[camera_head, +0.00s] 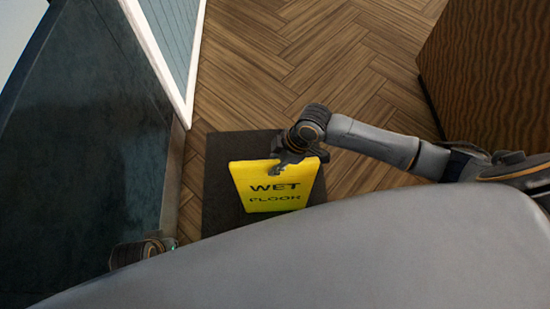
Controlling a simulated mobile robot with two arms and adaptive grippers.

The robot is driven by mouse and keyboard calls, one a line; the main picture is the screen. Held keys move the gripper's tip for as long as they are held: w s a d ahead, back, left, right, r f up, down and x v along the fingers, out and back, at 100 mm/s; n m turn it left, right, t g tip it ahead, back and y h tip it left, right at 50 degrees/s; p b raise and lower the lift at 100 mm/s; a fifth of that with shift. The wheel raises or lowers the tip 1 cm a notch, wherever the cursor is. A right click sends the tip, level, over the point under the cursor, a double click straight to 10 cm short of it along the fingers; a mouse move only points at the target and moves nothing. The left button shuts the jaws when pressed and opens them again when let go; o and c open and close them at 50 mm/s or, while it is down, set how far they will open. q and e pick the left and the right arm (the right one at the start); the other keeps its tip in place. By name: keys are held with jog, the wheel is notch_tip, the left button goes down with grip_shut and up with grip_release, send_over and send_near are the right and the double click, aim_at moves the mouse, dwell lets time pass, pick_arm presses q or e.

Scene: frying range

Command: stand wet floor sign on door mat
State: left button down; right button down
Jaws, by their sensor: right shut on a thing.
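The yellow wet floor sign (273,189) is in the middle of the head view, with its lettered face toward me. The dark door mat (222,207) lies on the floor behind and below it. My right gripper (290,160) is shut on the top edge of the sign. The sign overlaps the mat in the picture; its foot is near my body's edge, and I cannot tell whether it touches the mat. Part of my left arm shows at the lower left, but its gripper fingers are not visible.
A dark counter or wall panel (90,130) runs along the left, with a white-framed blue panel (172,40) at its upper end. A brown wooden unit (490,70) stands at the upper right. The herringbone wood floor (310,60) between them is clear.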

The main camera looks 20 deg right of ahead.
jog(key=shift+w+a+f, duration=0.1)
jog(key=shift+f, duration=0.15)
pick_arm(q)
jog(key=shift+r, duration=0.7)
pick_arm(e)
jog(key=c, duration=1.6)
grip_release()
jog(key=shift+f, duration=0.2)
jog(key=o, duration=0.4)
pick_arm(q)
jog(key=shift+s, duration=0.1)
pick_arm(e)
jog(key=shift+o, duration=0.2)
